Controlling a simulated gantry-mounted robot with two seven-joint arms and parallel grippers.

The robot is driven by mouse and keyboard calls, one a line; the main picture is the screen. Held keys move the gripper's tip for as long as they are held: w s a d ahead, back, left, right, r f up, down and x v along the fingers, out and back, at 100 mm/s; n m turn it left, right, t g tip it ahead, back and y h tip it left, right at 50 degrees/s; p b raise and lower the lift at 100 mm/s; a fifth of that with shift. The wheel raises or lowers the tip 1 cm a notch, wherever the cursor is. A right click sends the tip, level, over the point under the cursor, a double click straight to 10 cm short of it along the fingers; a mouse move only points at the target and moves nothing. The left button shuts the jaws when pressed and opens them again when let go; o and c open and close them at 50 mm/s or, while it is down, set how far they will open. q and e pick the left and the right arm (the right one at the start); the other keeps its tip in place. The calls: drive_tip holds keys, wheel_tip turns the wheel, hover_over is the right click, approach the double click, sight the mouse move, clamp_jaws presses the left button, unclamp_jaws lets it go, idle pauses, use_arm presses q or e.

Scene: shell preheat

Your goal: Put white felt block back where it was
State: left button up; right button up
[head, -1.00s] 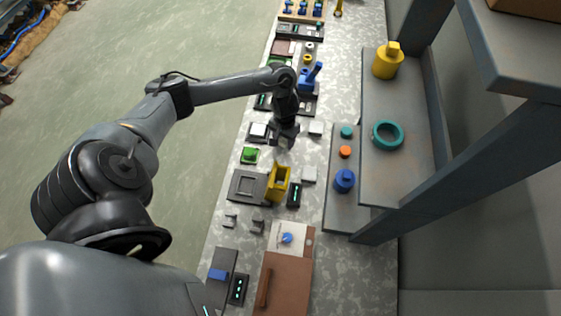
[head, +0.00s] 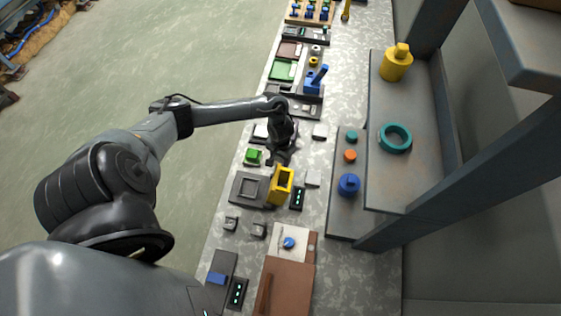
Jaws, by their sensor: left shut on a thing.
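My left gripper (head: 279,158) points down over the bench, just above the top of the yellow open-topped holder (head: 281,186). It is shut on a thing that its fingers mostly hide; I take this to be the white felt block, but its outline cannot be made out. A white block (head: 261,130) sits on a dark pad, partly behind the gripper. Two other pale blocks lie to the right on the bench, one further back (head: 320,131) and one nearer (head: 313,178). My right gripper is out of view.
A green block (head: 253,157) and a grey square frame (head: 249,188) lie left of the holder. A dark indicator box (head: 297,198) stands close on its right. The grey shelf (head: 386,178), with a teal ring (head: 394,138) and yellow canister (head: 396,64), rises at the right.

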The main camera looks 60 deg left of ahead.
sight(280, 161)
use_arm(q)
drive_tip(key=shift+f+b, duration=0.3)
drive_tip(key=shift+f, duration=1.1)
drive_tip(key=shift+f, duration=0.1)
drive_tip(key=o, duration=0.9)
drive_tip(key=shift+o, duration=0.2)
wheel_tip(280, 161, up, 12)
drive_tip(key=p, duration=0.3)
drive_tip(key=shift+s, duration=0.1)
